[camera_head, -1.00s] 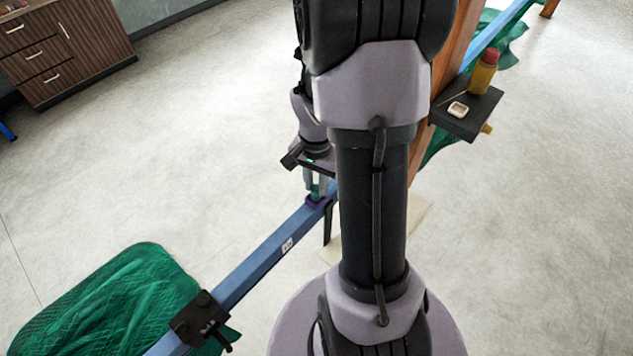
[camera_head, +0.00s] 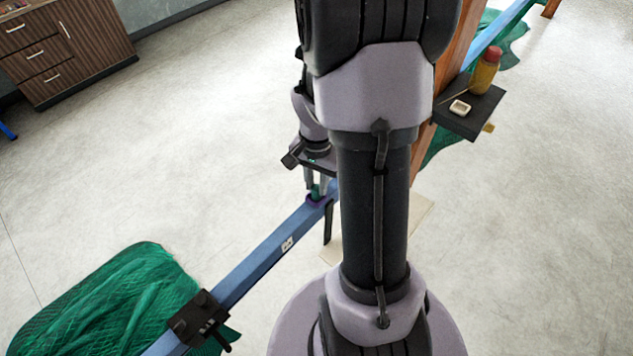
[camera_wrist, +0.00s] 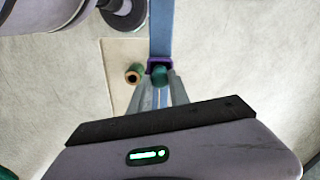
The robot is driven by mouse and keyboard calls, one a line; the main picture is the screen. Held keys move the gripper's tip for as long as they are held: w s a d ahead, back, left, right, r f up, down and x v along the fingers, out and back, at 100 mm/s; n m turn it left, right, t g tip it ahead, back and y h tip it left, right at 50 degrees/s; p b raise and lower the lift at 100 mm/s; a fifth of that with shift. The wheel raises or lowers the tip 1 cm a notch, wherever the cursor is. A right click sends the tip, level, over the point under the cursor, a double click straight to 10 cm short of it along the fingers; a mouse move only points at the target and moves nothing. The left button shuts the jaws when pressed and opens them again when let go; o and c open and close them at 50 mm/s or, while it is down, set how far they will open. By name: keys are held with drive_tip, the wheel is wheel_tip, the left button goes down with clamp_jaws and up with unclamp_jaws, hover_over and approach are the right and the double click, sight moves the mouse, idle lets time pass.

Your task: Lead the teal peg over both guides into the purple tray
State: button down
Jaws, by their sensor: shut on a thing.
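My gripper (camera_head: 315,185) is low over the blue beam in the head view, with its fingers closed on the teal peg (camera_head: 315,191). In the wrist view the teal peg (camera_wrist: 159,73) shows between the fingertips (camera_wrist: 160,79). The small purple tray (camera_head: 314,202) sits on the beam, and its rim (camera_wrist: 160,61) shows around the far side of the peg in the wrist view. The peg is at the tray; I cannot tell whether it touches the tray's bottom. I cannot make out the two guides with certainty; my arm hides part of the beam.
The blue beam (camera_head: 262,258) carries a black clamp (camera_head: 198,318) beside a green net (camera_head: 110,300). A dark shelf (camera_head: 470,112) holds a yellow bottle with a red cap (camera_head: 485,72). A green spool (camera_wrist: 133,74) lies near the peg. Open floor lies left and right.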

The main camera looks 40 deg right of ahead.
drive_tip(key=shift+f+b, duration=0.25)
drive_tip(key=shift+b, duration=0.05)
drive_tip(key=c, duration=1.1)
unclamp_jaws()
drive_tip(key=shift+c, duration=0.2)
drive_tip(key=shift+r, duration=0.1)
wheel_tip(320, 180, up, 17)
drive_tip(key=p, duration=0.1)
drive_tip(key=shift+r+p, duration=0.15)
drive_tip(key=shift+p, duration=0.15)
